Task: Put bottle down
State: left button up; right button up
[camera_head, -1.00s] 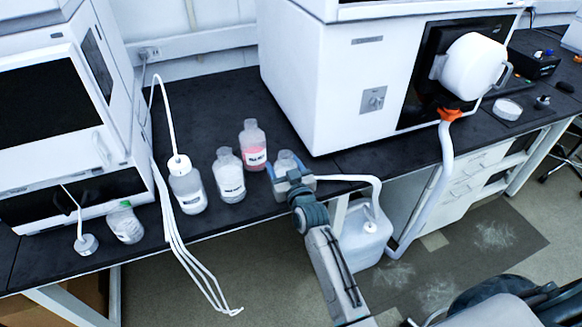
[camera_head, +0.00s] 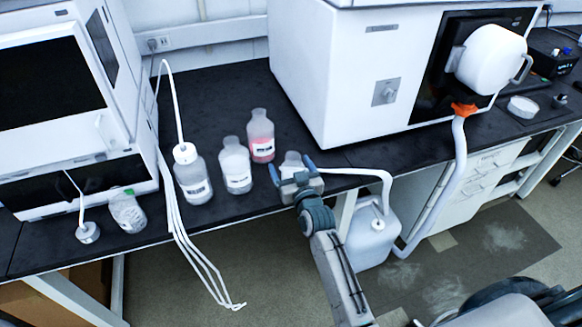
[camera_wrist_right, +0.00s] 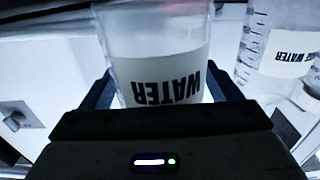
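A clear bottle (camera_head: 291,163) with a white-looking filling stands upright near the front edge of the black bench (camera_head: 225,95), right of the pink bottle. Its lower part is hidden behind my right gripper (camera_head: 292,169). The fingers are spread, one on each side of the bottle, with a visible gap on the left. In the right wrist view the bottle (camera_wrist_right: 158,55) fills the space before the palm, its WATER label upside down. Contact with the fingers is not clear there. My left gripper is not in view.
A pink bottle (camera_head: 261,138), a white-filled bottle (camera_head: 235,167) and a tubed bottle (camera_head: 192,175) stand close on the left. A white instrument (camera_head: 335,60) stands behind. A tube runs right of the gripper to a floor canister (camera_head: 371,240). Bare bench lies behind the bottles.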

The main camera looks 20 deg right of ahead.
jog(key=shift+r, duration=0.15)
jog(key=shift+r, duration=0.1)
jog(key=shift+s+f, duration=0.25)
jog(key=shift+s, duration=0.35)
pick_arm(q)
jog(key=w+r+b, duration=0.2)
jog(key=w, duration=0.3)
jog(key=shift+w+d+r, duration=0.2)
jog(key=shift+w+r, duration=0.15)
pick_arm(e)
jog(key=s, duration=1.1)
jog(key=shift+d+r, duration=0.15)
jog(key=shift+r, duration=0.05)
